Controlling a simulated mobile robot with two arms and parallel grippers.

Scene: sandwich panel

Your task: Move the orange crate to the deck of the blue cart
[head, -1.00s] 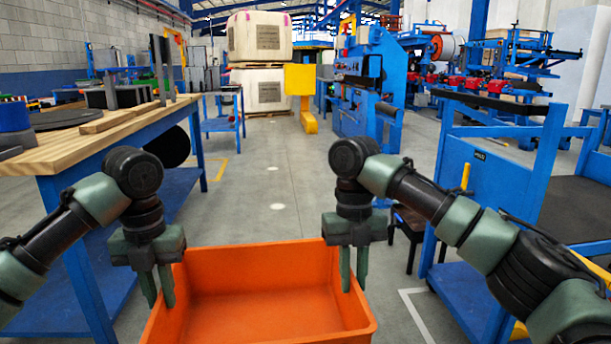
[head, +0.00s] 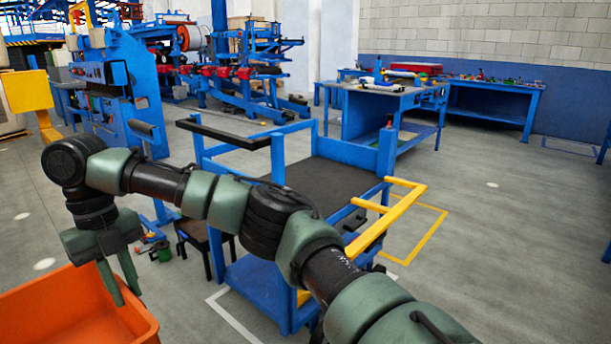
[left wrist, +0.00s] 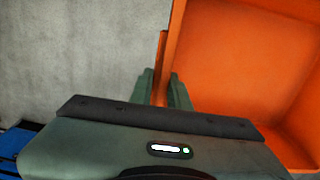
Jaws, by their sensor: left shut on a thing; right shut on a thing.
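The orange crate (head: 70,312) is cut off at the lower left of the head view, held in front of me. My right gripper (head: 127,296) is shut on its right-hand wall, one finger on each side. In the left wrist view, my left gripper (left wrist: 160,90) is shut on a wall of the crate (left wrist: 240,60); the visible inside is empty. My left arm is outside the head view. The blue cart (head: 262,290) stands right of the crate, with a dark, empty deck (head: 325,185) partly behind my right arm.
The cart has a black-topped bar (head: 222,133) on its left and a yellow handle (head: 385,215) on its right. A dark stool (head: 200,240) stands beside it. A blue workbench (head: 380,105) stands behind. Open floor (head: 500,250) lies to the right.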

